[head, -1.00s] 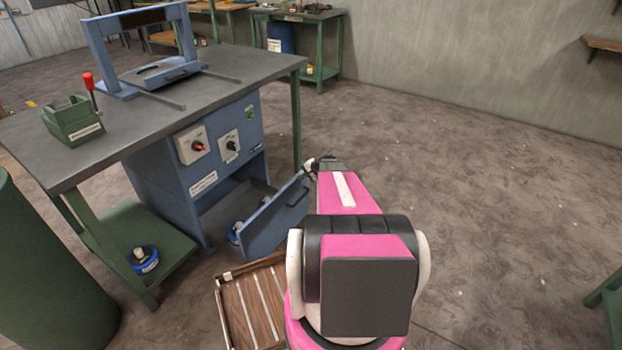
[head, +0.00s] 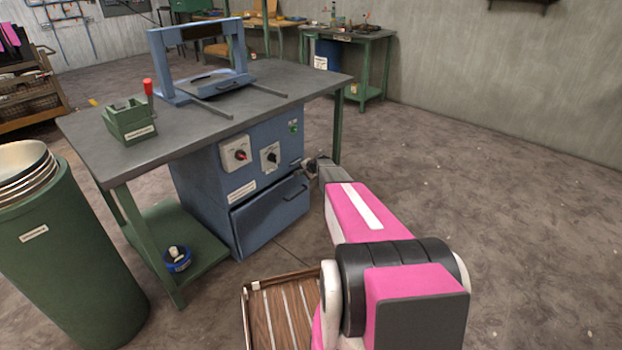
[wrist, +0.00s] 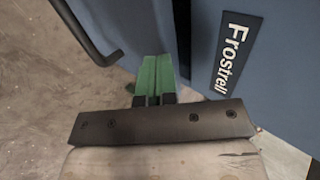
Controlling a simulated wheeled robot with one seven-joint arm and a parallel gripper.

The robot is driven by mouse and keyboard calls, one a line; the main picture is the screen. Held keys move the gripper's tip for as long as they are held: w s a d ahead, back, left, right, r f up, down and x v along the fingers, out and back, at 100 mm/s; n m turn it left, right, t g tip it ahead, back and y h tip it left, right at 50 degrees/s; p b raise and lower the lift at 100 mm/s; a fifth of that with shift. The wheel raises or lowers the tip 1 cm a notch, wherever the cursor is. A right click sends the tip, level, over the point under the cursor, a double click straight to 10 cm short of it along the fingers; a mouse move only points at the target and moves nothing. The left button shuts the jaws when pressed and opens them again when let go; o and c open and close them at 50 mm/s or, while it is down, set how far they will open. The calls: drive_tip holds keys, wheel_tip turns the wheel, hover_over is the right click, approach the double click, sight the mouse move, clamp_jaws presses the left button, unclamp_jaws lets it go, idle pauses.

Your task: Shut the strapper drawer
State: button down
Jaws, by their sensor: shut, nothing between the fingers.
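The strapper drawer (head: 270,216) is a blue front with a dark handle (head: 294,189), low in the blue cabinet (head: 213,175) under the table. In the head view its front sits nearly flush with the cabinet. The wrist view shows the drawer front (wrist: 130,25) beside the cabinet side (wrist: 280,80) marked "Frostrell", with a narrow dark gap between them. My gripper (wrist: 158,75) is shut and empty, its green fingertips at the drawer front; whether they touch it I cannot tell. In the head view my gripper (head: 313,167) is at the drawer's right edge, partly hidden.
A grey-topped table (head: 180,128) bears a blue frame (head: 200,60) and a green box (head: 129,122). A green bin (head: 75,265) with stacked bowls stands left. A slatted wooden tray (head: 275,312) is in front of the cabinet. Floor on the right is clear.

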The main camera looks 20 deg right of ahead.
drive_tip(key=shift+w+a, duration=0.7)
drive_tip(key=shift+w, duration=0.35)
drive_tip(key=s+d+f+v, duration=0.1)
drive_tip(key=s+f+v, duration=0.1)
drive_tip(key=v, duration=1.1)
drive_tip(key=s+a+r+n+g+h, duration=0.1)
drive_tip(key=s+a, duration=0.4)
drive_tip(key=s, duration=0.8)
drive_tip(key=s+a+r+n+g+h, duration=0.2)
drive_tip(key=s+a+r+n+g, duration=0.2)
drive_tip(key=s, duration=0.9)
drive_tip(key=s+a+r+n+g+h, duration=0.2)
drive_tip(key=s+a+r+n, duration=0.2)
drive_tip(key=s, duration=0.9)
drive_tip(key=shift+s+a+r+n+g, duration=0.25)
drive_tip(key=shift+s+a+n+g, duration=0.15)
drive_tip(key=shift+a+n, duration=0.65)
